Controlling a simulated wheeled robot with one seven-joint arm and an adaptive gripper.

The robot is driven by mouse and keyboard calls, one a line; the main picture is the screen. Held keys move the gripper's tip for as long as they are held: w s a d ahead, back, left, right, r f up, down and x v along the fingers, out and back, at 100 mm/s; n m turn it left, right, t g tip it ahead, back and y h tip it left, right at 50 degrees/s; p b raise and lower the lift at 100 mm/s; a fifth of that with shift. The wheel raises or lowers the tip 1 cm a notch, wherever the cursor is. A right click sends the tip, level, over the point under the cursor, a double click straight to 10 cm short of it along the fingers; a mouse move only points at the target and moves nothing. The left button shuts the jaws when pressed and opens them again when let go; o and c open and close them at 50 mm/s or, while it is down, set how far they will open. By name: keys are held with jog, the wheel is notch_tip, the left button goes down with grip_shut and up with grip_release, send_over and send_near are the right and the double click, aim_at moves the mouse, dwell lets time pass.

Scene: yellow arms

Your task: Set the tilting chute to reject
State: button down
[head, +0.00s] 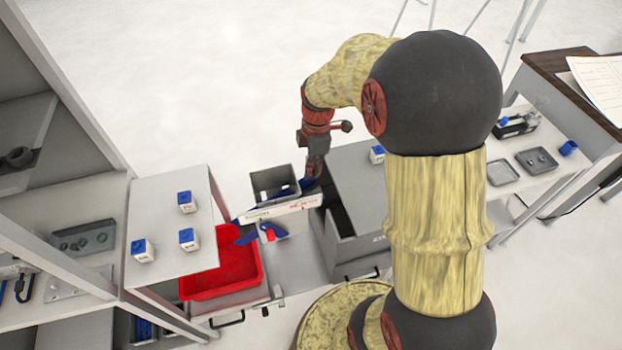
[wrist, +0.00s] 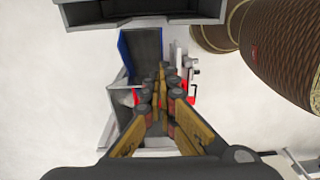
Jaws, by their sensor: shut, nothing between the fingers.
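The tilting chute has a white label plate (head: 281,208) with dark lettering on its left and red lettering on its right. Blue chute parts show at its left end (head: 245,237), over the edge of a red bin, and at its right end, close to my gripper. My gripper (head: 316,176) is shut and empty, pointing down at the right end of the chute. In the wrist view, my shut fingers (wrist: 158,80) lie over a grey, blue-edged trough (wrist: 141,48). Whether they touch it, I cannot tell. The chute's exact tilt is partly hidden.
The red bin (head: 222,283) stands left of the chute. A grey open bin (head: 270,181) is behind it and a grey cabinet (head: 362,218) to the right. A shelf top (head: 172,225) with several blue-and-white blocks is at left. My arm blocks the view at right.

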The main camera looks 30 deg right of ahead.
jog(key=b, duration=0.2)
send_over(316, 202)
jog(key=w+a, duration=0.1)
jog(key=a, duration=0.1)
jog(key=f, duration=0.9)
jog(key=shift+d, duration=0.2)
jog(key=shift+s+d+f, duration=0.25)
jog(key=shift+d+f, duration=0.45)
jog(key=shift+d, duration=0.25)
jog(key=s+d+f+b, duration=0.1)
jog(key=d+f+b, duration=0.3)
jog(key=f, duration=0.5)
jog(key=shift+s+d, duration=0.35)
jog(key=shift+d, duration=0.75)
jog(key=shift+r, duration=0.1)
notch_tip(316, 202, up, 12)
jog(key=shift+s+d, duration=0.15)
jog(key=shift+d, duration=0.2)
